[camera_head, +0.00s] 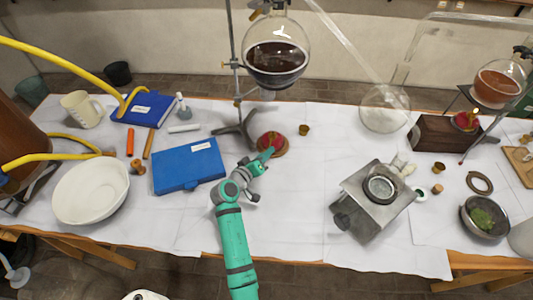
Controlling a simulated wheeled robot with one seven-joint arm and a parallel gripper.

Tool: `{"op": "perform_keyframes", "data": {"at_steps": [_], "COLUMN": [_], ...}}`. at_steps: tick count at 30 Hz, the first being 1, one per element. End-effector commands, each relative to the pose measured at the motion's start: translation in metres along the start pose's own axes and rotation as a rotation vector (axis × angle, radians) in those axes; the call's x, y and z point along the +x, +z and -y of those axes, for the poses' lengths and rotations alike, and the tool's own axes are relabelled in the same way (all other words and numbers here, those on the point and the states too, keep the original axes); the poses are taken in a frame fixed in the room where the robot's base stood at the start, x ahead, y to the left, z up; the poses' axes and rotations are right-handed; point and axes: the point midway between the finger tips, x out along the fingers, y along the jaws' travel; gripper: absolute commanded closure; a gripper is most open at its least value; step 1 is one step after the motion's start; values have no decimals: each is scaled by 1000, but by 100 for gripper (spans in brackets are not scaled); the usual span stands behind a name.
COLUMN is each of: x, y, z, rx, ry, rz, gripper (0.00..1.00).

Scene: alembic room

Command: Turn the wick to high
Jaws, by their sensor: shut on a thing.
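A small red burner (279,138) with a brownish round base stands on the white-covered table, below a round flask of dark liquid (276,62) held on a stand. My green arm reaches up from the bottom of the view. My gripper (267,154) is at the near left side of the burner, shut on a part of it. The jaws and the wick control are too small to make out, and the gripper covers part of the burner. A second red burner (466,121) stands at the right under a flask of orange-brown liquid (497,86).
The dark stand foot (236,133) is close left of the burner. A metal heater (373,200) stands to the right. Clear cloth lies between my arm and the heater.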

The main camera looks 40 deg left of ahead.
Motion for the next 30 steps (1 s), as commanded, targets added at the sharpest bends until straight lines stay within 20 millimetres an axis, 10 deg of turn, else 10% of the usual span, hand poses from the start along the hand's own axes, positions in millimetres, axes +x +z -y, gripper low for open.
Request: {"op": "perform_keyframes", "data": {"at_steps": [30], "x": [0], "y": [0], "z": [0], "rx": [-421], "ry": [174], "rz": [0], "gripper": [100]}}
